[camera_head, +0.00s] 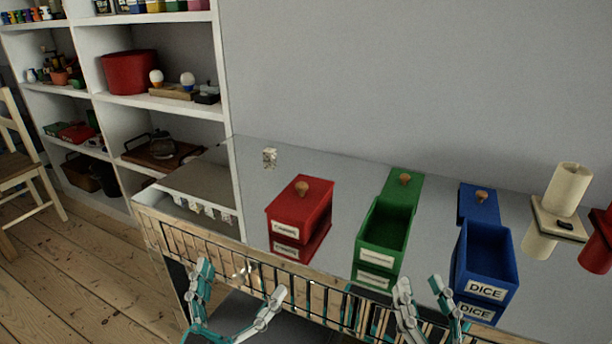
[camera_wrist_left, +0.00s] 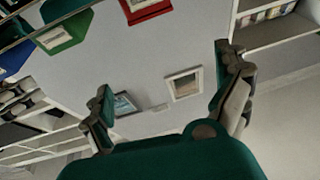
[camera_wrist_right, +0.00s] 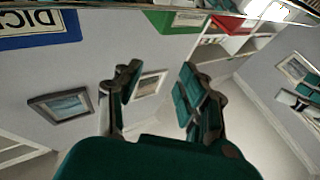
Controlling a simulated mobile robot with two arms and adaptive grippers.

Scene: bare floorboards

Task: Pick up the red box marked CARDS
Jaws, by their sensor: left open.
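The red box (camera_head: 312,212) stands on the glossy table top, left of the green box. A wooden knob sits on its closed lid, and its front label is small but seems to read CARDS. Part of a red box with a white label also shows at the top of the left wrist view (camera_wrist_left: 137,17). My left gripper (camera_head: 236,300) is open and empty, in front of the table's near edge and nearer than the red box. My right gripper (camera_head: 428,300) is open and empty, near the front edge before the green and blue boxes.
An open green box (camera_head: 377,238) and an open blue box (camera_head: 470,255) marked DICE stand to the right. A cream cylinder (camera_head: 568,188) and another red object (camera_head: 602,240) are at the far right. A small die-like cube (camera_head: 269,157) lies behind.

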